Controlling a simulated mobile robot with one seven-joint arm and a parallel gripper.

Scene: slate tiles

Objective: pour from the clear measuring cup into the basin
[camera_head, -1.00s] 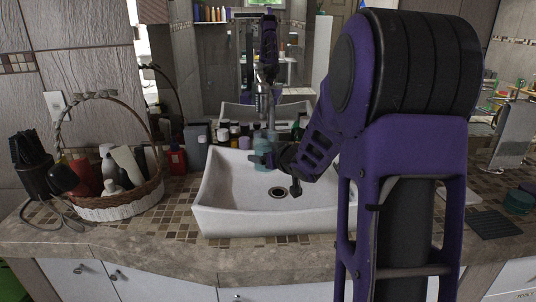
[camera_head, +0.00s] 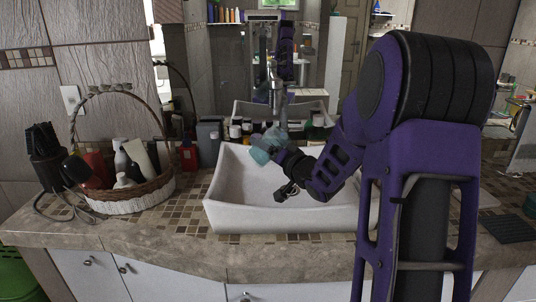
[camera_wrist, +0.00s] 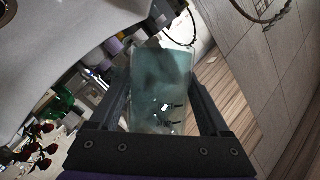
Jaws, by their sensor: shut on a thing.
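The clear measuring cup (camera_head: 262,152) looks bluish and see-through in the head view. It is held over the back part of the white basin (camera_head: 290,221) and is tilted. My gripper (camera_head: 280,152) is shut on it, with my arm reaching in from the right. In the wrist view the cup (camera_wrist: 160,85) fills the space between the two dark fingers of my gripper (camera_wrist: 160,95). The basin's pale wall (camera_wrist: 60,45) shows at the upper left there. I cannot tell what the cup contains or whether anything flows from it.
A wicker basket (camera_head: 130,200) with bottles stands left of the basin. Dark hair tools (camera_head: 45,155) are beside it. A faucet (camera_head: 277,95) and several small jars (camera_head: 237,130) stand behind the basin. The counter's front edge (camera_head: 150,245) is clear.

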